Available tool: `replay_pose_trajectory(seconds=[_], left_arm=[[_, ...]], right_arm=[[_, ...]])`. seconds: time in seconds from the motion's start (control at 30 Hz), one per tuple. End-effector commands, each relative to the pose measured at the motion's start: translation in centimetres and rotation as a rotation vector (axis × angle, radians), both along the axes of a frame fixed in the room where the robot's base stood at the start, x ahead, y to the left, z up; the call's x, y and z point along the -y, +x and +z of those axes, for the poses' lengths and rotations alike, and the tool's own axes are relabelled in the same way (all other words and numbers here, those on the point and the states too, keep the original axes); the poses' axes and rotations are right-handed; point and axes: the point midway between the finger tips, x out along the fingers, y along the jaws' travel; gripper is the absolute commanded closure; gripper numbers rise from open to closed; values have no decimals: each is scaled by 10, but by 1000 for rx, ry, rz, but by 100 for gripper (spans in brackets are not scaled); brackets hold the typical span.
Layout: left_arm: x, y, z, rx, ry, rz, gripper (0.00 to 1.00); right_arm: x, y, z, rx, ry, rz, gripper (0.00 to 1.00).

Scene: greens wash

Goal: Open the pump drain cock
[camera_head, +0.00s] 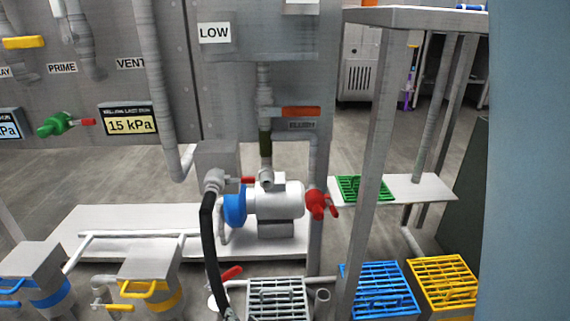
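The pump (275,201) is a white cylinder with a blue end (234,209), on a white base in the middle. Below it, a red lever (231,273) slants up to the right on a small white fitting beside the black hose. A red valve with a red handle (318,204) is at the pump's right. Another small red handle (247,180) lies level at the hose's top fitting. No label shows which of these is the drain cock. Neither of my grippers is in view.
The black hose (211,245) hangs in front of the pump's left side. A grey grate (277,298), blue crate (380,288) and yellow crate (443,281) are at the front. A grey post (372,165) stands right of the pump. A labelled panel (100,80) is behind.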

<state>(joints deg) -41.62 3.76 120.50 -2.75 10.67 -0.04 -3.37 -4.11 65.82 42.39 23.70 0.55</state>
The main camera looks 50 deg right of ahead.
Motion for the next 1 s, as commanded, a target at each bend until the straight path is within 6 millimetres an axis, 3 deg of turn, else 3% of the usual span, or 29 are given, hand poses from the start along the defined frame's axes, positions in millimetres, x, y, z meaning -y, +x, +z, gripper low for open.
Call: replay_pose_trajectory(seconds=[0.03,0.2,0.5,0.7,1.0], left_arm=[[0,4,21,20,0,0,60],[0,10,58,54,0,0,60],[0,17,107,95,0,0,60],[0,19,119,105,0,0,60],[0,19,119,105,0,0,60]], right_arm=[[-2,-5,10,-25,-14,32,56],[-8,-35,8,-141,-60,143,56],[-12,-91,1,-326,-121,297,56],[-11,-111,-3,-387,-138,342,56],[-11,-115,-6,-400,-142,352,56]])
